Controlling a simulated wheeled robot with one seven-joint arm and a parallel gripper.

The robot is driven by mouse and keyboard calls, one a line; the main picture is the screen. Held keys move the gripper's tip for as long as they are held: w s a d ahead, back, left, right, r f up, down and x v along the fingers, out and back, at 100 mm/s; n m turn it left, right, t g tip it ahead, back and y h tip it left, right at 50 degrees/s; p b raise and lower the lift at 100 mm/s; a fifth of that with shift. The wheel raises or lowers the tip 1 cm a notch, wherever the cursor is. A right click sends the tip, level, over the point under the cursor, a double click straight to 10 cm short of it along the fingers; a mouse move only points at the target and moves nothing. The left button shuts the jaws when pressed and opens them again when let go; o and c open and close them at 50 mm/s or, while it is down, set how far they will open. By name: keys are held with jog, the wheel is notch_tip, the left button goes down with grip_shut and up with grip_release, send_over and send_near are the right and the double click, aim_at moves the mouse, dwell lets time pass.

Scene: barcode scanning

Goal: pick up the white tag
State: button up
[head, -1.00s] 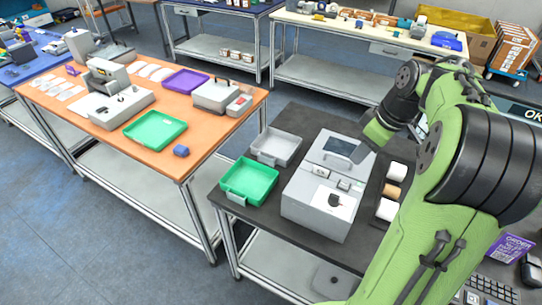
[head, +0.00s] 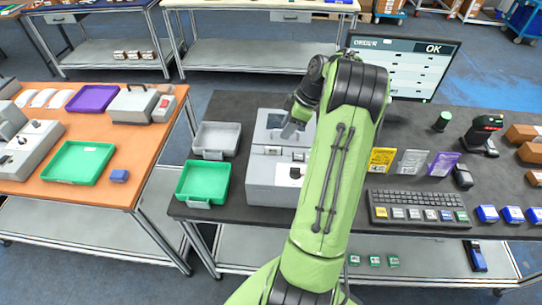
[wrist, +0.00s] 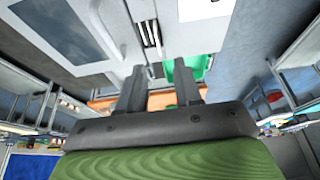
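A pale whitish-grey tag (head: 411,163) stands on the dark bench between a yellow tag (head: 381,160) and a purple tag (head: 443,165), right of my arm. It looks like the white tag; its print is too small to read. My gripper (head: 290,128) is left of these tags, above the grey machine with a screen. In the wrist view my gripper (wrist: 160,85) has two dark fingers apart with nothing between them. The pale tag cannot be made out in the wrist view.
The grey machine (head: 262,183) stands beside a green tray (head: 203,183) and a grey tray (head: 216,139). A keyboard (head: 418,207) lies in front of the tags. A monitor (head: 408,66) stands behind them. A handheld scanner (head: 485,130) and boxes are on the right.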

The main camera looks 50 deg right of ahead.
jog(key=x, duration=0.9)
jog(key=shift+w+f+p, duration=0.1)
jog(key=shift+w+p, duration=0.1)
jog(key=shift+p, duration=0.15)
grip_shut()
jog(key=shift+s, duration=0.1)
